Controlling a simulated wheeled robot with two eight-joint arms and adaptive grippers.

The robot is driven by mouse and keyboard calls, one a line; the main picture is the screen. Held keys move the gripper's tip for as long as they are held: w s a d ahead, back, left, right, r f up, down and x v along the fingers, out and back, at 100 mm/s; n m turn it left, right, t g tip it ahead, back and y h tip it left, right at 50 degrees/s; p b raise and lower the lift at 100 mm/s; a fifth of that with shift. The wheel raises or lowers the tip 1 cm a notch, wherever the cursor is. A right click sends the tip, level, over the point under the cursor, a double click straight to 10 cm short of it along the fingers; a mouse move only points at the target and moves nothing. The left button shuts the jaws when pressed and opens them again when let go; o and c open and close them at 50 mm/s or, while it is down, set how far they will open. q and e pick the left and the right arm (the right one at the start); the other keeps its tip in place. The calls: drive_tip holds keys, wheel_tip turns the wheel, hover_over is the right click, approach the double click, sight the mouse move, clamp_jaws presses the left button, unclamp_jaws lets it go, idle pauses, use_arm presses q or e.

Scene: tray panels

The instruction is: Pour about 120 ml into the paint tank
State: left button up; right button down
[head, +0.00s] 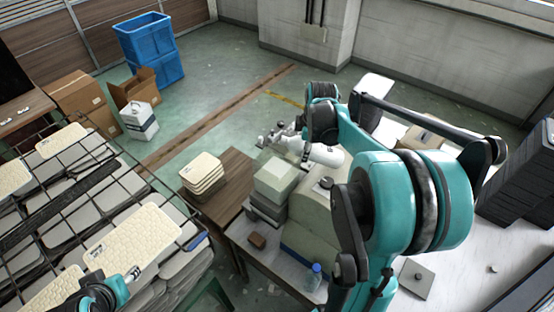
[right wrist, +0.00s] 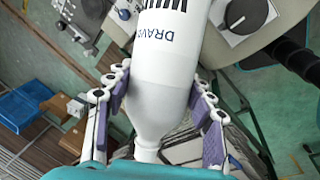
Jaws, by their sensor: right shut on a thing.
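My right gripper (right wrist: 160,105) is shut on a white bottle (right wrist: 165,60) with dark lettering; its fingers press on both sides. In the head view the bottle (head: 326,155) lies nearly on its side in the right gripper (head: 290,138), above the bench equipment. A pale beige-green machine (head: 306,240), perhaps the paint tank, stands below, partly hidden by my right arm. Any liquid or stream cannot be seen. My left gripper (head: 133,273) is small at the lower left; its jaws are unclear.
A wire rack (head: 75,228) with pale textured panels fills the left. A stack of panels (head: 202,175) sits on a brown table. A small blue-capped bottle (head: 314,277) and a brown block (head: 257,240) stand on the bench. Blue crates (head: 147,40) stand far back.

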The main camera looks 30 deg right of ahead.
drive_tip(key=shift+h, duration=0.3)
drive_tip(key=shift+d+g+h, duration=0.1)
drive_tip(key=shift+g+h, duration=0.3)
drive_tip(key=shift+f, duration=0.1)
drive_tip(key=shift+f+n+g+h+b, duration=0.1)
drive_tip(key=shift+n+g+h+b, duration=0.2)
drive_tip(key=shift+g+h+b, duration=0.9)
drive_tip(key=shift+r+t+h, duration=0.2)
drive_tip(key=shift+t+h, duration=0.1)
drive_tip(key=shift+h, duration=0.1)
drive_tip(key=shift+d, duration=0.15)
drive_tip(key=shift+s+d, duration=0.15)
drive_tip(key=shift+d, duration=0.05)
drive_tip(key=shift+d+r, duration=0.1)
drive_tip(key=shift+r+h, duration=0.2)
drive_tip(key=shift+h, duration=0.2)
idle(0.7)
